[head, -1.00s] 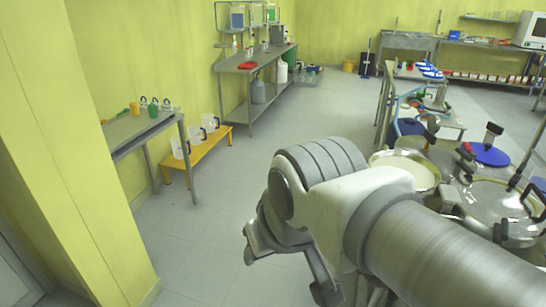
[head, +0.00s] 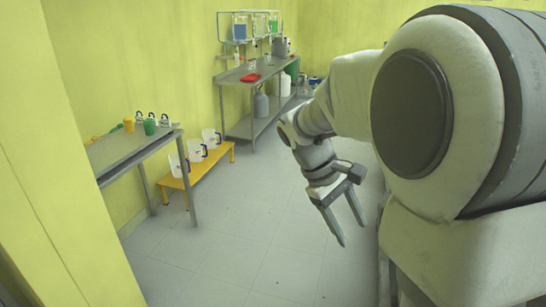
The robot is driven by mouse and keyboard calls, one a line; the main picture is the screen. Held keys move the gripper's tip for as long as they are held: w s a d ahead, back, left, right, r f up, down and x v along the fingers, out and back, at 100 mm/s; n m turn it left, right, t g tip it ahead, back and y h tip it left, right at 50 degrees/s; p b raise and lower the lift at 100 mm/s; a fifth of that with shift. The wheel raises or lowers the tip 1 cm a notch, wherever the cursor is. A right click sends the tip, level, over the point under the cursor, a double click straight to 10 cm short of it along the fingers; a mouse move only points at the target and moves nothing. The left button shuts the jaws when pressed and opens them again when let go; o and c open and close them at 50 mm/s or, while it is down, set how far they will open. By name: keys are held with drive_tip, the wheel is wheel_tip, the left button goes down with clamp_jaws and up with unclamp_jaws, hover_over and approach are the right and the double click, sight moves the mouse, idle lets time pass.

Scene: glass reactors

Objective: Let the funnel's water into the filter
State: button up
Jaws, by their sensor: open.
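On the far bench, a white rack (head: 273,15) holds several clear vessels. One has blue liquid (head: 240,31) and one has green liquid (head: 274,27). They are too small to tell whether one is the funnel, and I cannot make out a filter or a valve. My gripper (head: 352,233) hangs over open floor in the middle of the view, its two fingers apart and pointing down. It is empty and far from the rack. My arm covers the right side of the view.
A grey side table (head: 128,150) at left carries yellow and green cups and small jugs. A low orange bench (head: 187,179) beside it holds several clear jugs. The far metal bench (head: 233,78) has a red item (head: 250,77) on top. Tiled floor (head: 235,235) between is clear.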

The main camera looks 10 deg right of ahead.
drive_tip(key=w+d+f+n+g+h+b, duration=0.2)
drive_tip(key=w+d+f+n+g+h, duration=0.25)
drive_tip(key=f, duration=0.55)
drive_tip(key=w+d+f+n+g+h+b, duration=0.1)
drive_tip(key=w+d+f+g+h+b, duration=0.15)
drive_tip(key=w+f+h, duration=0.5)
drive_tip(key=shift+t+y, duration=0.4)
drive_tip(key=shift+y, duration=0.3)
drive_tip(key=x, duration=0.5)
drive_tip(key=f+x, duration=0.1)
drive_tip(key=x, duration=0.5)
drive_tip(key=f+b+x, duration=0.1)
drive_tip(key=x, duration=0.5)
drive_tip(key=shift+w+d, duration=0.25)
drive_tip(key=shift+d, duration=0.15)
clamp_jaws()
